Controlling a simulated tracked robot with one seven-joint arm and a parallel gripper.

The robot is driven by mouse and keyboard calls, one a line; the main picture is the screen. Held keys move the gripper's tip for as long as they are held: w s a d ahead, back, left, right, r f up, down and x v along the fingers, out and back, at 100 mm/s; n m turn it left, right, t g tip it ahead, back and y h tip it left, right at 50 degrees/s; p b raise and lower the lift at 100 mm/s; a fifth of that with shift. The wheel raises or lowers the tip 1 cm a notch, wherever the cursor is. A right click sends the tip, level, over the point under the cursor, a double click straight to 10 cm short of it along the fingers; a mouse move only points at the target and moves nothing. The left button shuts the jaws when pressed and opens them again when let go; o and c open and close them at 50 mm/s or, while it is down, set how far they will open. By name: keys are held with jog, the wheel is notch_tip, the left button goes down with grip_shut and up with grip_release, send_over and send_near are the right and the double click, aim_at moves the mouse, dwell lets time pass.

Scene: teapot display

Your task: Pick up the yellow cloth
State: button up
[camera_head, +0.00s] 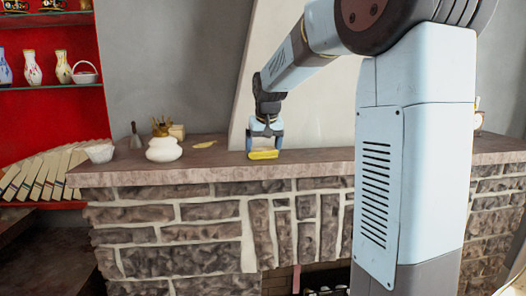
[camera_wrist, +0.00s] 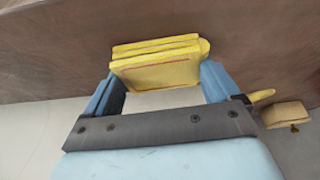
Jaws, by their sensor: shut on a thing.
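The folded yellow cloth (camera_head: 263,155) is at the top of the stone mantel, near its front edge, in the head view. In the wrist view the cloth (camera_wrist: 157,63) sits between the fingertips, its layered folds facing the camera. My gripper (camera_head: 265,146) points down and is shut on the cloth. In the wrist view my gripper (camera_wrist: 160,75) has one blue finger on each side of it. I cannot tell whether the cloth touches the mantel or is just above it.
On the mantel (camera_head: 330,157), left of my gripper, stand a white teapot (camera_head: 164,149), a white bowl (camera_head: 99,152), a small bell-like thing (camera_head: 136,136) and a beige block (camera_head: 177,131). Red shelves (camera_head: 45,88) with vases are at far left.

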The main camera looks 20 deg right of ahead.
aim_at(262, 148)
notch_tip(262, 148, up, 3)
jog(key=shift+s+r, duration=0.1)
jog(key=shift+r, duration=0.1)
jog(key=s+r, duration=0.9)
jog(key=s, duration=0.5)
jog(key=shift+r, duration=0.25)
jog(key=o, duration=0.4)
jog(key=shift+c, duration=1.4)
